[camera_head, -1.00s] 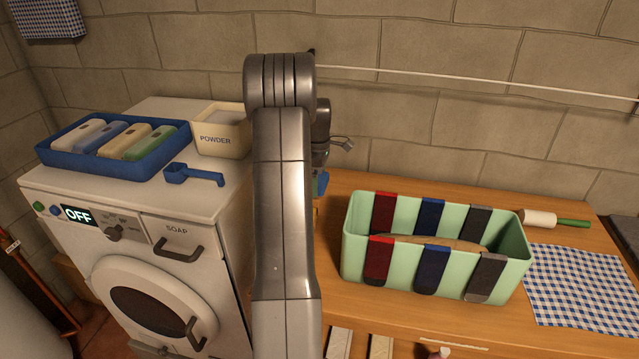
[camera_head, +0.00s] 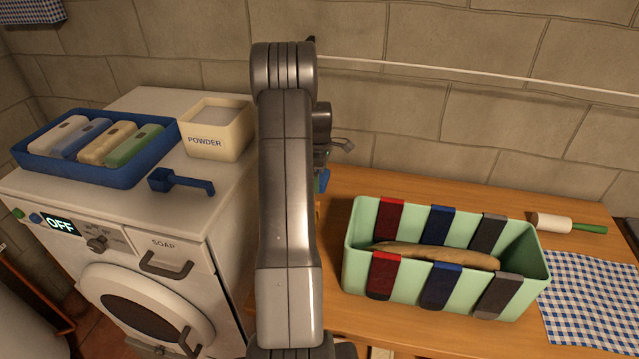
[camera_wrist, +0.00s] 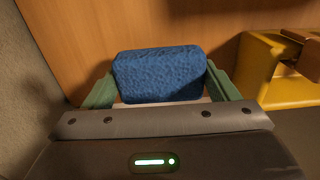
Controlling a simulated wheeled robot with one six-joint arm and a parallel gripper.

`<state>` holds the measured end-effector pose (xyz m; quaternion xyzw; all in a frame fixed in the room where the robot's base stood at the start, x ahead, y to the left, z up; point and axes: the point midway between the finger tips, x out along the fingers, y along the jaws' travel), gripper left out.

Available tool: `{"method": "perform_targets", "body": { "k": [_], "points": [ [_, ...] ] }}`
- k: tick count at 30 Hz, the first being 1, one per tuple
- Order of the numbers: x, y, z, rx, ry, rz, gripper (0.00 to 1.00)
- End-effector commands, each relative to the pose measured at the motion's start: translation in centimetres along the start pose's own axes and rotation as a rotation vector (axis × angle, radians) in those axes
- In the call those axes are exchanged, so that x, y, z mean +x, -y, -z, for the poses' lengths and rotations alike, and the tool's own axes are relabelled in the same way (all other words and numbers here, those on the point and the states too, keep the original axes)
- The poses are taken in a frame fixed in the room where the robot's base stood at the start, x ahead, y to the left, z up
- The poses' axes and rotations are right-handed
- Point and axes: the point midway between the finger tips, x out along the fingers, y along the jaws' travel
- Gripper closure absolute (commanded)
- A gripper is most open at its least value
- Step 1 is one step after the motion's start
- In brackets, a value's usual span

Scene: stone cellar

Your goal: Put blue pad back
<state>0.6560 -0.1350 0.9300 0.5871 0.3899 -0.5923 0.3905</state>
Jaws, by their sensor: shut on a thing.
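In the wrist view, a blue pad (camera_wrist: 160,75) with a rough surface sits between the two green fingers of my gripper (camera_wrist: 160,90). The gripper is shut on it. Brown wood stands behind the pad. In the head view, my arm hides most of the gripper, and only a small blue patch (camera_head: 322,181) shows beside it, above the left end of the wooden table.
A mint-green bin (camera_head: 410,286) with red, blue and grey straps stands on the wooden table (camera_head: 365,187). A blue tray (camera_head: 130,178) of bottles, a powder box (camera_head: 217,142) and a blue scoop (camera_head: 181,182) sit on the washing machine (camera_head: 115,222). A yellow object (camera_wrist: 262,70) stands right of the pad.

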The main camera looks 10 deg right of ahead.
Motion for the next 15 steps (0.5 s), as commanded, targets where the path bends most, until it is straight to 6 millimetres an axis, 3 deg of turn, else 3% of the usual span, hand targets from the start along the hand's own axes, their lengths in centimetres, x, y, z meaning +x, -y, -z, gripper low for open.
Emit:
{"method": "perform_targets", "body": {
  "k": [7, 15],
  "points": [
    [3.1, 0.1, 0.0, 0.000, 0.001, 0.003, 0.40],
    [3.5, 0.0, 0.0, 0.000, 0.000, 0.001, 0.40]
  ]
}}
